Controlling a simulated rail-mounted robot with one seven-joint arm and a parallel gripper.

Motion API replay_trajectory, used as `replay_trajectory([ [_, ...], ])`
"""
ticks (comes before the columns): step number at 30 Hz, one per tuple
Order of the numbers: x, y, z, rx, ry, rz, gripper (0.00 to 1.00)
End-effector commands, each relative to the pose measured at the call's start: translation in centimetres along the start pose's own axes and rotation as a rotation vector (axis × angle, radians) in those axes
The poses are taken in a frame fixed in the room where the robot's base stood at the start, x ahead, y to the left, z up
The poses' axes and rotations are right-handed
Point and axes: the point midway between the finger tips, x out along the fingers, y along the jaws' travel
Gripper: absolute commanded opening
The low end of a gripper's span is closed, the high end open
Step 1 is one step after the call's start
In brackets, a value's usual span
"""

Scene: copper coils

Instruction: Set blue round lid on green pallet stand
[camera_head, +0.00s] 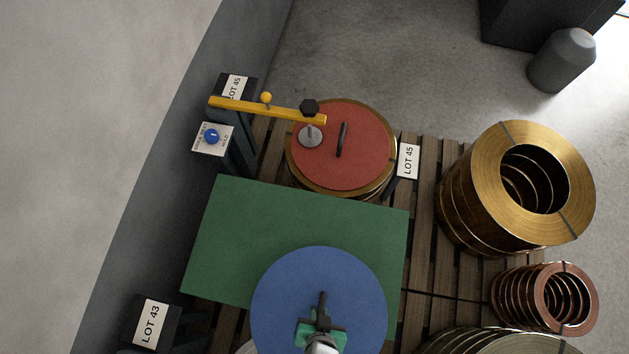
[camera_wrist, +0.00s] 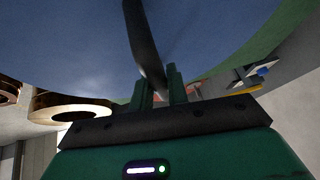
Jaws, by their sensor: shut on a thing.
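The blue round lid (camera_head: 290,295) is in the lower middle of the head view, overlapping the front part of the green pallet stand (camera_head: 240,225). My gripper (camera_head: 322,310) is shut on the lid's dark handle near its centre. In the wrist view my gripper's fingers (camera_wrist: 160,88) pinch the black handle, and the blue lid (camera_wrist: 75,45) fills the top. The lid hides the stand's front right part. I cannot tell whether the lid touches the stand or hangs above it. The back of the stand's green top is bare.
A red round lid (camera_head: 365,155) lies on a coil behind the stand, under a yellow clamp arm (camera_head: 240,106). A control box with a blue knob (camera_head: 212,137) stands left. Brass coils (camera_head: 480,180) and copper coils (camera_head: 568,290) stand right on wooden pallets (camera_head: 425,240).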

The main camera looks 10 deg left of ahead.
Motion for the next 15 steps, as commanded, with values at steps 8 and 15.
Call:
replay_trajectory([
  [8, 2.8, 0.2, -4.0, 0.001, 0.009, 0.0, 0.0],
  [15, 7.0, 0.5, -9.6, 0.0, 0.006, 0.0, 0.0],
])
